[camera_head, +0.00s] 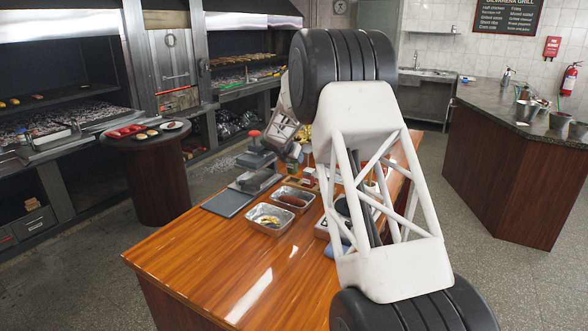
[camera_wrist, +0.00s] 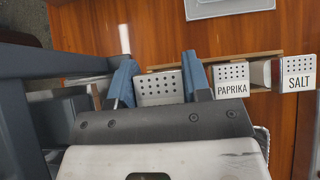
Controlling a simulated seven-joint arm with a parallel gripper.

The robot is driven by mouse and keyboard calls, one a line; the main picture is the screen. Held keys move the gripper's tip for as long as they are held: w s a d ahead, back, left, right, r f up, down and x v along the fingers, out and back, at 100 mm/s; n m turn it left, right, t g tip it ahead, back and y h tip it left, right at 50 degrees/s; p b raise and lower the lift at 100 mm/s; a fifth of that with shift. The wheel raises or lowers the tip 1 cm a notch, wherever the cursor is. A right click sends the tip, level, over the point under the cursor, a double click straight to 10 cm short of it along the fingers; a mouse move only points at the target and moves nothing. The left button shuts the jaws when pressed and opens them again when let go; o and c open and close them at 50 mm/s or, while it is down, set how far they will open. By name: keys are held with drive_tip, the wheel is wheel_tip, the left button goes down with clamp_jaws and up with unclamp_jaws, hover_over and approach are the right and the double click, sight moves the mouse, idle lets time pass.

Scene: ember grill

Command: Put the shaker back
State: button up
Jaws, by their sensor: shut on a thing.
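In the wrist view, my gripper (camera_wrist: 158,72) has its two blue fingers on either side of a metal shaker (camera_wrist: 160,90) with a perforated top. No label on this shaker is readable. To its right stand a PAPRIKA shaker (camera_wrist: 230,82) and a SALT shaker (camera_wrist: 297,73). A wooden rack (camera_wrist: 215,60) runs behind the held shaker and the paprika. The held shaker is at the rack's left end, roughly in line with the paprika; whether it rests in the rack is hidden. In the head view, my arm covers most of this area.
In the head view, two foil trays (camera_head: 256,221) (camera_head: 280,198) stand on the wooden table (camera_head: 190,262), beside a dark grey board (camera_head: 228,204). A red-knobbed device (camera_head: 254,134) stands behind them. The table's front left is clear. A round table (camera_head: 152,170) with food stands left.

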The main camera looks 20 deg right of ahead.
sight(290, 164)
drive_tip(key=shift+f, duration=2.3)
drive_tip(key=shift+f, duration=0.2)
drive_tip(key=o, duration=1)
drive_tip(key=shift+v, duration=3.9)
drive_tip(key=shift+s+f, duration=0.1)
